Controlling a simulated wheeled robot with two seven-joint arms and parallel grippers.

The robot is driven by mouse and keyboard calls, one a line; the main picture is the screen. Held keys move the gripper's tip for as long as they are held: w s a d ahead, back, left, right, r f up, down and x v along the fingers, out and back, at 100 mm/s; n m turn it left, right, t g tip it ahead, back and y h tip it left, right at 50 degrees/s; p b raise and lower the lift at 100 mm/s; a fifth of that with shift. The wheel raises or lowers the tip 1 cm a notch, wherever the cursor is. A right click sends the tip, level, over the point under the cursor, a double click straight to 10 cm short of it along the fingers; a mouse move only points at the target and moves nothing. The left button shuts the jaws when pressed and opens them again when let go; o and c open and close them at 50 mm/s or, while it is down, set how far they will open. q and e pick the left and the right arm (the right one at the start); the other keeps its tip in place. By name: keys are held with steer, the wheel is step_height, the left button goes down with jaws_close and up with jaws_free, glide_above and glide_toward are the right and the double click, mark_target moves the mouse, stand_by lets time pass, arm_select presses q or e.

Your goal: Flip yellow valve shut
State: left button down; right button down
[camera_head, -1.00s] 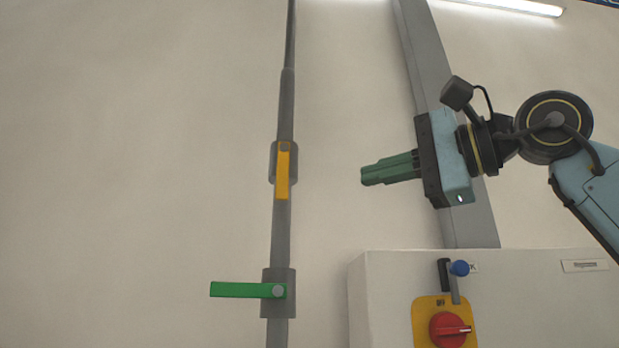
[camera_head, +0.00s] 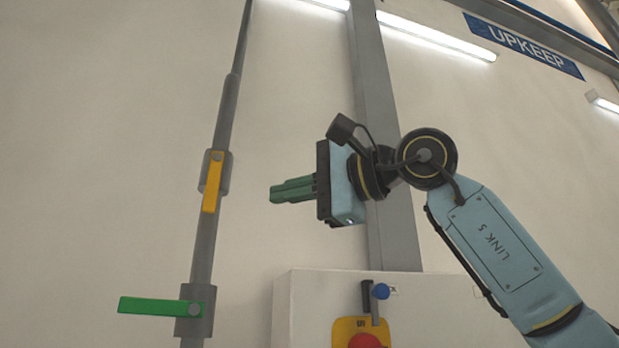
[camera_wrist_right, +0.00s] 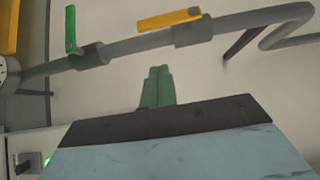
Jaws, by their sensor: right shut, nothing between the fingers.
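The yellow valve handle (camera_head: 213,181) hangs down along the grey vertical pipe (camera_head: 205,240), in line with it. It also shows in the right wrist view (camera_wrist_right: 170,19). Below it, the green valve handle (camera_head: 160,306) points left, across the pipe; it shows too in the right wrist view (camera_wrist_right: 71,30). My right gripper (camera_head: 274,194) is shut and empty, to the right of the yellow handle and slightly lower in the picture. Its green fingers (camera_wrist_right: 157,88) point toward the pipe and are apart from both handles. My left gripper is not in view.
A white cabinet (camera_head: 310,305) stands below my right gripper, with a red knob on a yellow plate (camera_head: 345,328) and a blue-tipped lever (camera_head: 380,291). A grey post (camera_head: 385,120) runs up the wall behind my right arm. The wall left of the pipe is clear.

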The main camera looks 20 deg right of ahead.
mark_target(213, 181)
steer(key=w+a+p, duration=0.1)
steer(key=w+a, duration=0.1)
steer(key=a, duration=0.4)
steer(key=shift+w+a+p, duration=0.35)
